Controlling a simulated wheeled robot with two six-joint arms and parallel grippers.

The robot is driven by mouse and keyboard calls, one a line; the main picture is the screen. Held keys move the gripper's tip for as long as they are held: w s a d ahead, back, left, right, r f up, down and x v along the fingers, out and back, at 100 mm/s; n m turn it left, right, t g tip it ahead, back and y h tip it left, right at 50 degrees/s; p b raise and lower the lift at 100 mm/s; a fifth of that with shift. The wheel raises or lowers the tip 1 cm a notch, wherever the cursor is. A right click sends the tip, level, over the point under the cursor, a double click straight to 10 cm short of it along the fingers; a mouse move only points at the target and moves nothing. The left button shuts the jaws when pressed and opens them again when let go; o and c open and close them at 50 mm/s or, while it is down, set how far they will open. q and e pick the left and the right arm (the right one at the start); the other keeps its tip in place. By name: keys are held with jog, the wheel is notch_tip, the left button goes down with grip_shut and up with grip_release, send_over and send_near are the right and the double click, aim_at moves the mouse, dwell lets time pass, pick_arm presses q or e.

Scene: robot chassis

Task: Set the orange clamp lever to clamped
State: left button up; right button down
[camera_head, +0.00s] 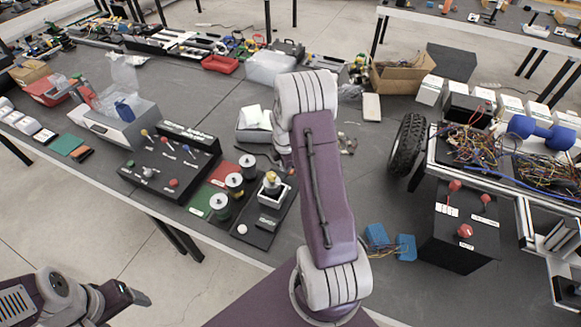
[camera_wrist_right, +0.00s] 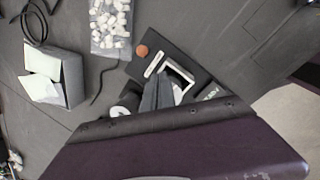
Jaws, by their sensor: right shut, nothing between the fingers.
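A small black fixture plate (camera_head: 262,222) lies on the dark table, left of my right arm in the head view. On it stands a pale square frame (camera_head: 272,194) with a tan-orange knob (camera_head: 271,180) above it, which looks like the clamp lever; its setting is unclear. In the right wrist view, the pale frame (camera_wrist_right: 181,77) sits beside a round orange cap (camera_wrist_right: 142,49). My right gripper (camera_wrist_right: 157,86) is shut and empty in front of the frame; contact cannot be told. My left gripper (camera_head: 142,298) hangs at lower left, away from the table; its jaws are unclear.
Dark spools (camera_head: 220,206) stand left of the plate. A control box (camera_head: 172,160) with coloured levers is further left. A grey box with papers (camera_head: 254,125) is behind. Another box with red knobs (camera_head: 461,228) and a wheeled chassis (camera_head: 408,147) stand right.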

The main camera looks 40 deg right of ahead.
jog(key=shift+s+d+r, duration=0.2)
jog(key=shift+s+r, duration=0.55)
jog(key=shift+s, duration=0.15)
